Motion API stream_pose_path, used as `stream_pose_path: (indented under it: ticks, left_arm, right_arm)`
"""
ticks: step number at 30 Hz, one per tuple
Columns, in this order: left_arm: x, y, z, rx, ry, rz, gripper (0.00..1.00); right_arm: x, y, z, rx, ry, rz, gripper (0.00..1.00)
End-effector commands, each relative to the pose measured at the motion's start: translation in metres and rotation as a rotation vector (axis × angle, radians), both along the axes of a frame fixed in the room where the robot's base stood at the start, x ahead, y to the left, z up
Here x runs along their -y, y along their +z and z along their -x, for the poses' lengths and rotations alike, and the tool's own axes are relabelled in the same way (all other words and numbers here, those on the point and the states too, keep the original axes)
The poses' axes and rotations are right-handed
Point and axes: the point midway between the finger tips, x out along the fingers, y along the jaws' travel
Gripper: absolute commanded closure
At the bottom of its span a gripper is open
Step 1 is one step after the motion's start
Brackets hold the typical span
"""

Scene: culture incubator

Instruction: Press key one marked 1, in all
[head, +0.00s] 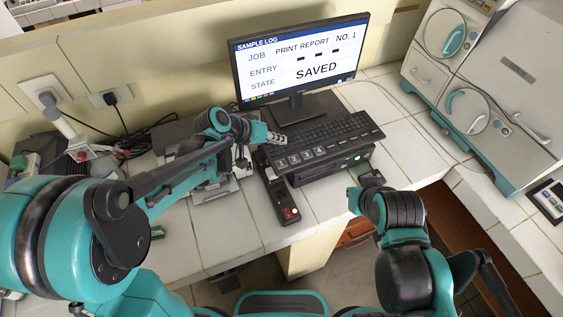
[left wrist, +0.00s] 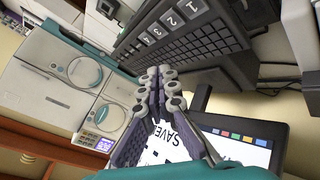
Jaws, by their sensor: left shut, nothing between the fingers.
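The key marked 1 (head: 281,163) is the leftmost of a row of large keys on a black keypad (head: 325,145) below the monitor. It also shows at the top of the left wrist view (left wrist: 192,7). My left gripper (head: 279,138) is shut and empty, just behind the numbered keys in the head view. Its fingertips show together in the left wrist view (left wrist: 165,72), apart from key 1. The monitor (head: 300,62) reads PRINT REPORT NO. 1, dashes at ENTRY and SAVED at STATE. My right arm's end is at the desk's front edge; its fingers are not clear.
A black box with a red button (head: 288,213) lies left of the keypad. White incubators (head: 490,90) stand at the right. Cables (head: 135,142) and wall sockets are at the left.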

Motion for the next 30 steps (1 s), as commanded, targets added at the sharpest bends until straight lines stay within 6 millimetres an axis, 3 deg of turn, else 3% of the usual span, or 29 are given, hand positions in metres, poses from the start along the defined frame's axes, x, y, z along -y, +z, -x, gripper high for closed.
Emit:
stream_pose_path:
  ticks: [8,21,30]
  left_arm:
    - [0.000,-0.023,0.000,0.000,0.000,0.000,1.00]
    - [0.000,-0.082,0.000,0.000,0.001,-0.001,1.00]
    - [0.000,-0.087,0.000,0.000,0.001,-0.001,1.00]
  right_arm:
    - [0.000,-0.019,0.000,0.000,0.000,0.000,1.00]
    - [0.000,-0.066,0.000,0.000,0.000,0.000,1.00]
    - [0.000,-0.070,0.000,0.000,0.000,0.000,1.00]
